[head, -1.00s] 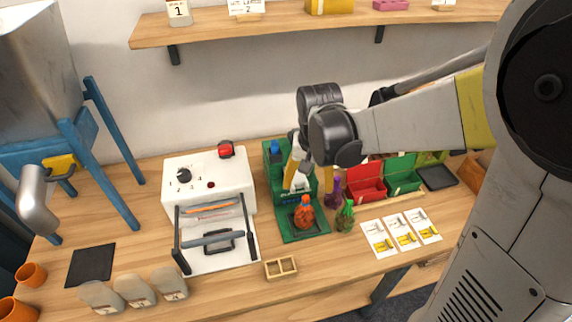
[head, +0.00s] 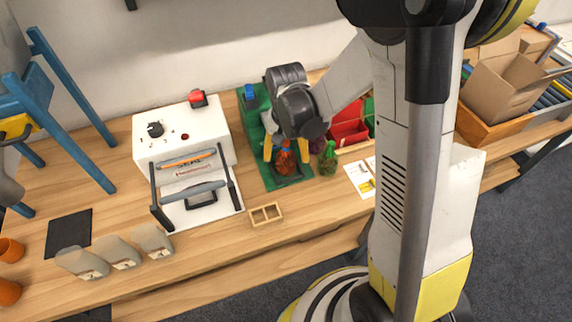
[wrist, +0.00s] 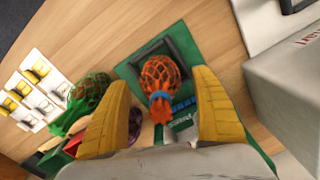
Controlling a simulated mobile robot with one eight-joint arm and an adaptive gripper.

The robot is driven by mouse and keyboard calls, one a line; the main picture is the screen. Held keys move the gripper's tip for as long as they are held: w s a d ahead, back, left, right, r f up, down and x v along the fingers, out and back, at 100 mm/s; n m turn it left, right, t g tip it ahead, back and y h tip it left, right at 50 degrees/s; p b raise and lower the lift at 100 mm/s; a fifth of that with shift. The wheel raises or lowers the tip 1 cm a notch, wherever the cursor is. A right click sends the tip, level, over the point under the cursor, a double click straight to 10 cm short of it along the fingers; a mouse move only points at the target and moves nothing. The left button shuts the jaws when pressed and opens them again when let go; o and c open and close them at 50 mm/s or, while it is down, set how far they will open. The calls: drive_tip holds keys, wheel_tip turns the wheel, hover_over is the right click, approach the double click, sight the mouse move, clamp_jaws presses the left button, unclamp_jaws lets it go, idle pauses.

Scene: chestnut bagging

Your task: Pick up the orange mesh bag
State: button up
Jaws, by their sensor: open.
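The orange mesh bag (head: 286,160), filled with brown chestnuts and gathered at its neck, stands on the dark square plate of the green stand (head: 273,184). In the wrist view the bag (wrist: 159,75) lies just ahead of the fingertips, with its orange neck between them. My gripper (head: 287,150) is open, its yellow fingers on either side of the bag's neck. In the wrist view my gripper (wrist: 160,84) shows a gap to both fingers.
A green mesh bag (head: 328,158) stands close to the right, also in the wrist view (wrist: 88,92). A purple bag (wrist: 135,118) is partly hidden by a finger. The white sealing machine (head: 180,140) is to the left. A small wooden tray (head: 266,214) sits in front.

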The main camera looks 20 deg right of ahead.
drive_tip(key=shift+f, duration=0.65)
drive_tip(key=shift+r, duration=0.1)
drive_tip(key=c, duration=1.4)
